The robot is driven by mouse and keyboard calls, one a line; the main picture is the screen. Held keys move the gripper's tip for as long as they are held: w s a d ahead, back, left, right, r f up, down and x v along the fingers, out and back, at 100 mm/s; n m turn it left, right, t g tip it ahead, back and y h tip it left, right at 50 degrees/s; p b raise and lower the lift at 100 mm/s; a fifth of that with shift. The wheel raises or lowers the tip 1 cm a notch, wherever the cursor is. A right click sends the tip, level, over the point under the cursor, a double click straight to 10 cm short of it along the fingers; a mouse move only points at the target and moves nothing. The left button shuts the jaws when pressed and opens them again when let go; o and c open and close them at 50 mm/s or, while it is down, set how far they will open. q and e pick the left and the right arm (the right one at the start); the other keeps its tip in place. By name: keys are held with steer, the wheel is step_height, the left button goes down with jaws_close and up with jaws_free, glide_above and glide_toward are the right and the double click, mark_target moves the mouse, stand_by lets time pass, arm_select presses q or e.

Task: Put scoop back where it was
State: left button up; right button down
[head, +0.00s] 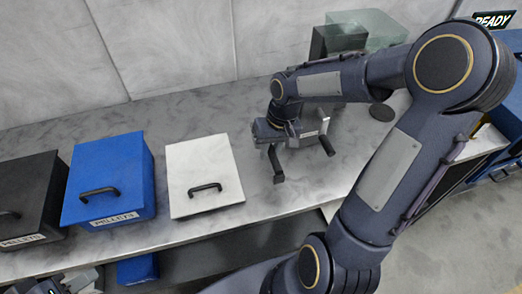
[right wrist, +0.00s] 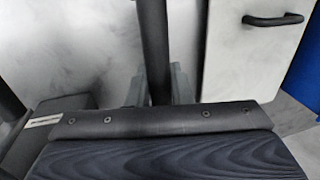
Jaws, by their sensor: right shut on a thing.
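My right gripper (head: 300,140) hangs over the stone counter, right of the white box. In the right wrist view its grey fingers (right wrist: 160,85) are closed on a dark straight bar, which looks like the handle of the scoop (right wrist: 153,40). The scoop's bowl cannot be made out. In the head view, dark bar-like parts show at the gripper, and I cannot tell which belong to the scoop. My left gripper (head: 55,284) shows only in part at the bottom left edge. Its fingers are cut off.
A white box (head: 203,165), a blue box (head: 110,165) and a black box (head: 28,190), each with a dark handle, stand on the counter (head: 250,215) at left. A greenish clear container (head: 370,28) and a dark disc (head: 382,112) lie behind my right arm.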

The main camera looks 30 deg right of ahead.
steer(key=shift+f+b, duration=2.4)
steer(key=shift+f, duration=0.85)
steer(key=shift+f+b, duration=0.5)
steer(key=shift+f, duration=0.05)
steer(key=c, duration=1.2)
jaws_free()
